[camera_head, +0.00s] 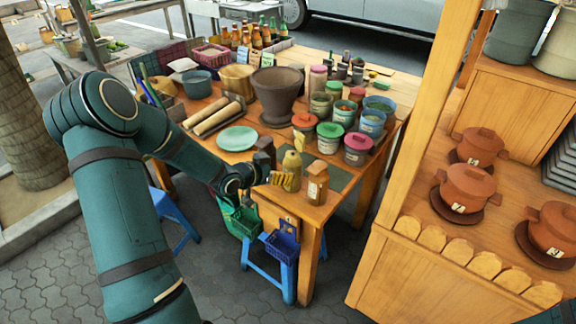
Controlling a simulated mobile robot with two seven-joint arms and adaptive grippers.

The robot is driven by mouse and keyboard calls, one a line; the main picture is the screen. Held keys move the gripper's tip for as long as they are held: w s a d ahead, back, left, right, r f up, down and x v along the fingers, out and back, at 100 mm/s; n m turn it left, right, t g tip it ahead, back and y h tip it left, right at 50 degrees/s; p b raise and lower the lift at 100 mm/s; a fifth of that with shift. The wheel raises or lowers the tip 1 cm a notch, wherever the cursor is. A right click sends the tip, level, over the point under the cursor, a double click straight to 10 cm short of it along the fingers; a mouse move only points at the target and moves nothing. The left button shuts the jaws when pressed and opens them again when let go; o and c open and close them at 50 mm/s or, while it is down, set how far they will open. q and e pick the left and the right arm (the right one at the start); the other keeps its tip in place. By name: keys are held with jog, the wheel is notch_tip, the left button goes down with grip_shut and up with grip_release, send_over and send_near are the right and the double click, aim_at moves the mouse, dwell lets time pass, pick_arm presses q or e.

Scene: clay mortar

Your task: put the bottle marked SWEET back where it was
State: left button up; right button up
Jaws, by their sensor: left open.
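My left arm comes in from the left, and its open left gripper (272,178) is low at the front edge of the wooden table. A pale yellow-green bottle (292,161) stands just beyond the gripper, partly hidden by it. A brown bottle (317,184) with a light label stands at the table's front corner, right of the gripper and apart from it. The labels are too small to read, so I cannot tell which bottle is marked SWEET. My right gripper is out of view; part of my right arm shows at the bottom right corner.
Lidded jars (358,148) crowd the table right of a large clay mortar (277,92). A green plate (237,138) and rolling pins (212,117) lie to the left. Several sauce bottles (256,38) stand at the back. A wooden counter with clay pots (466,187) is at right.

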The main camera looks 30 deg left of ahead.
pick_arm(q)
jog(key=p+v, duration=0.1)
jog(key=v, duration=0.4)
jog(key=s+d+f+n+g+h, duration=0.1)
jog(key=d+f+g, duration=0.1)
jog(key=d+f, duration=0.45)
jog(key=s+d+f+n+g+h, duration=0.1)
jog(key=d+f+n+g, duration=0.15)
jog(key=d, duration=0.65)
jog(key=s+d+f+g, duration=0.3)
jog(key=s+d+f, duration=0.1)
jog(key=s+d, duration=0.3)
jog(key=s+d+f+g, duration=0.3)
jog(key=s+d+f, duration=0.1)
jog(key=s+d, duration=0.3)
jog(key=shift+s+d+f+n+y, duration=0.25)
jog(key=shift+s+f+n+y, duration=0.05)
jog(key=shift+s+f+n, duration=0.1)
jog(key=shift+w+g, duration=0.1)
jog(key=shift+g, duration=0.15)
